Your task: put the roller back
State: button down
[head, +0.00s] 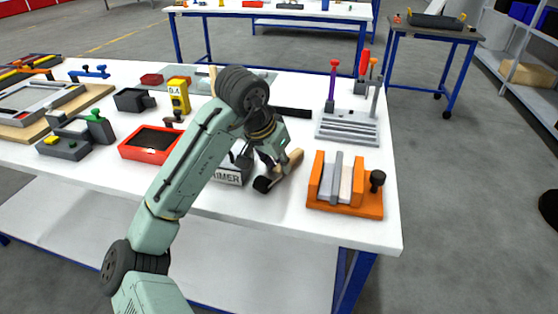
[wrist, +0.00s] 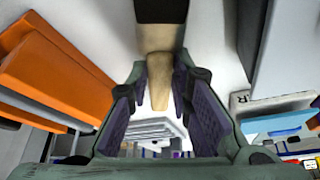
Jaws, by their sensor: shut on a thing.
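The roller has a tan wooden handle (head: 293,161) and a black roller head (head: 264,184). My gripper (head: 276,166) is shut on the roller near the front of the white table, between the primer container and the orange fixture. In the wrist view the tan handle (wrist: 160,80) lies between the purple-padded fingers of my gripper (wrist: 163,92), with the dark roller head (wrist: 161,10) at the top. The primer container (head: 229,176) bears the letters "RIMER" and is partly hidden by my arm; its lettered edge also shows at right in the wrist view (wrist: 275,103).
An orange fixture (head: 372,204) with grey plates stands right of the roller. Behind it is a grey slotted stand (head: 347,128) with upright colored-handled tools. A red tray (head: 135,152) and a yellow meter (head: 178,94) stand left. The table's front edge is close.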

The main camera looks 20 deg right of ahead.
jog(key=c, duration=1.4)
grip_release()
jog(key=shift+f, duration=0.1)
jog(key=shift+c, duration=0.2)
